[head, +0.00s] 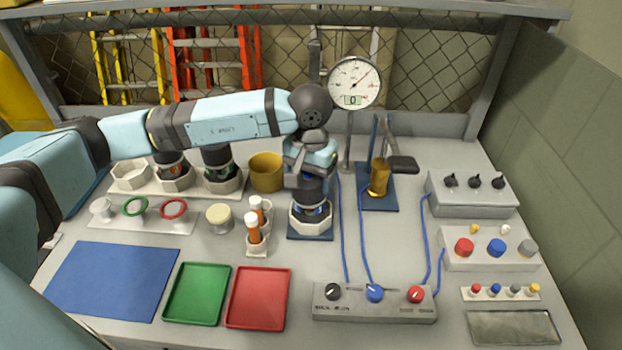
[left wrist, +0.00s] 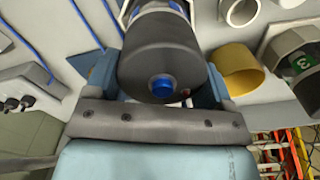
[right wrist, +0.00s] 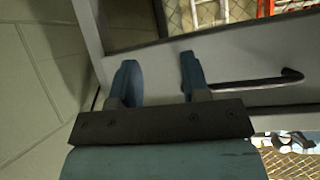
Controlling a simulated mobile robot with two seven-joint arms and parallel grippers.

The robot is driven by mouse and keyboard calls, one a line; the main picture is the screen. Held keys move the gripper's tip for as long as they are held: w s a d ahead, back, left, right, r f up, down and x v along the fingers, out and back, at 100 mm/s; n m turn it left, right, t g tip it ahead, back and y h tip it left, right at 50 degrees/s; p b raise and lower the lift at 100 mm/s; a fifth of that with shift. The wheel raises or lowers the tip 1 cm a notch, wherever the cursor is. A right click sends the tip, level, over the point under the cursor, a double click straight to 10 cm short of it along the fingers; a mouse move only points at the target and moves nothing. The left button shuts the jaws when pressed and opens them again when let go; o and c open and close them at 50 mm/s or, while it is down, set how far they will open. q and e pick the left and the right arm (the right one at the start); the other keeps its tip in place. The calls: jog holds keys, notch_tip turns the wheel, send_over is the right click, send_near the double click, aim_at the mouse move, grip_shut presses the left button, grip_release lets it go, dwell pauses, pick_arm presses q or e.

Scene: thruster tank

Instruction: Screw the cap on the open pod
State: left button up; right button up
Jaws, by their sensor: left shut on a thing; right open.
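A pod with blue parts (head: 311,211) stands upright in a white octagonal holder (head: 296,222) on a small blue base. A dark grey cylindrical cap (head: 312,188) is directly over it; I cannot tell whether it is seated or threaded. In the left wrist view the cap (left wrist: 160,55) shows a blue centre button. My left gripper (head: 309,172) is shut on the cap from above, its fingers (left wrist: 160,72) on either side. My right gripper (right wrist: 158,78) is open and empty, showing only in the right wrist view, near a dark bar handle.
A rack (head: 160,191) at the back left holds two pods and an empty slot. A yellow cup (head: 266,172) stands left of the holder, orange vials (head: 255,232) in front of it. A gauge (head: 353,83) stands behind.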

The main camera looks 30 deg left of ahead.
pick_arm(q)
jog(key=shift+a+f, duration=0.15)
jog(key=o, duration=0.8)
jog(key=shift+a, duration=0.1)
jog(key=shift+o, duration=0.2)
notch_tip(320, 180, up, 14)
